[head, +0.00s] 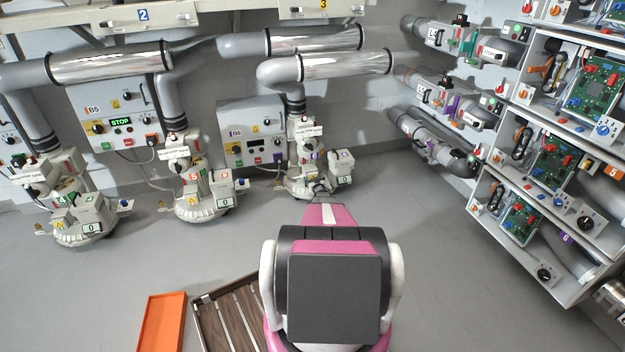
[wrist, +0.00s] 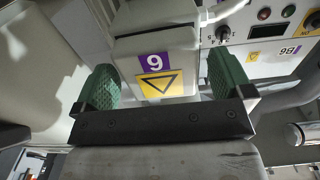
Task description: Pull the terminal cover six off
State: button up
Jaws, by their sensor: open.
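The terminal cover six (wrist: 187,48) is a pale box in the wrist view, with a purple number label that reads upside down there and a yellow triangle label below it. In the head view, its purple label (head: 316,156) shows on the right-hand floor blower. My gripper (wrist: 166,82) is open, with one green finger pad on each side of the cover and visible gaps at the sides. How deep the pads reach around it is unclear. In the head view, my gripper (head: 320,189) is small and partly hidden behind my pink arm.
Control box B6 (head: 232,115) is on the wall left of this blower. Another blower (head: 208,207) stands further left. An orange tray (head: 161,322) and a slatted wooden pallet (head: 232,310) lie on the floor at front left. A rack with circuit boards (head: 594,90) stands right. Floor between is clear.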

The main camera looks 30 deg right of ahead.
dwell(0.3)
jog(key=c, duration=1.2)
jog(key=shift+s, duration=0.15)
jog(key=v, duration=0.5)
jog(key=shift+s+a, duration=0.1)
jog(key=shift+s, duration=0.3)
dwell(0.6)
